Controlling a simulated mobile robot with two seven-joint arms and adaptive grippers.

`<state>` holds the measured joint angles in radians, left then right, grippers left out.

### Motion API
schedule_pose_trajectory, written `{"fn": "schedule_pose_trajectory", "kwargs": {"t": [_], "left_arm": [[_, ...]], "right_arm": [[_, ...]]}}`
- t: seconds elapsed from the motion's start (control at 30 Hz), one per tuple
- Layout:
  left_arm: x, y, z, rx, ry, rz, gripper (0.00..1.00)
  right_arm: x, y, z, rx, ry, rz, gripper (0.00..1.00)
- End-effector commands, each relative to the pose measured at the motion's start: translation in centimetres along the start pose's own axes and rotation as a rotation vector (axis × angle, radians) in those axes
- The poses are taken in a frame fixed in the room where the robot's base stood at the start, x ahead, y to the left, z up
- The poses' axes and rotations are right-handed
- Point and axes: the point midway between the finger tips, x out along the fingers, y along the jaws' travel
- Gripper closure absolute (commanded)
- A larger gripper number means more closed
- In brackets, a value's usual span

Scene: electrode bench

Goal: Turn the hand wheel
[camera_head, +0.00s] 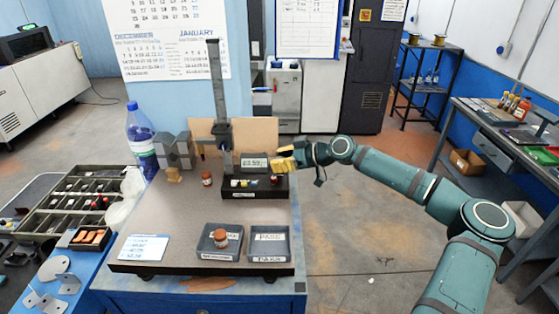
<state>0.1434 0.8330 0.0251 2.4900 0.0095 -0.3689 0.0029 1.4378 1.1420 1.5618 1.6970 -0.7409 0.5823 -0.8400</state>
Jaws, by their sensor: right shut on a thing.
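My right gripper (277,163) reaches in from the right over the back right part of the bench plate. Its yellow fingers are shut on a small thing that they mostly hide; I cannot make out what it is. It is to the right of a tall dark column stand (216,90) with a carriage (222,132). No hand wheel can be told apart clearly at this size. A grey labelled unit (252,161) is just left of the fingers. A dark rack (243,193) with several small coloured items is below them. My left gripper is not in view.
Two grey trays (269,257) (216,256) stand at the front right of the plate (165,215); the left one holds a small orange-brown jar. Another jar (207,179), a metal block (175,150) and a blue bottle (140,135) stand farther back. The plate's middle is clear.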

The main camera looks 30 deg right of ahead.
Motion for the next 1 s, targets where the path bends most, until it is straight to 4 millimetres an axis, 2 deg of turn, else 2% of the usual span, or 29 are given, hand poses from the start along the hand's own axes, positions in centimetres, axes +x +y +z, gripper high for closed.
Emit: {"fn": "schedule_pose_trajectory", "kwargs": {"t": [0.47,1.0], "left_arm": [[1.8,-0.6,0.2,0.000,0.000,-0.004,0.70],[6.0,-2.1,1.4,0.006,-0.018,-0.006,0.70]], "right_arm": [[0.0,0.0,0.2,0.076,-0.009,0.202,1.00],[0.1,0.0,0.2,0.179,-0.009,0.455,1.00]]}}
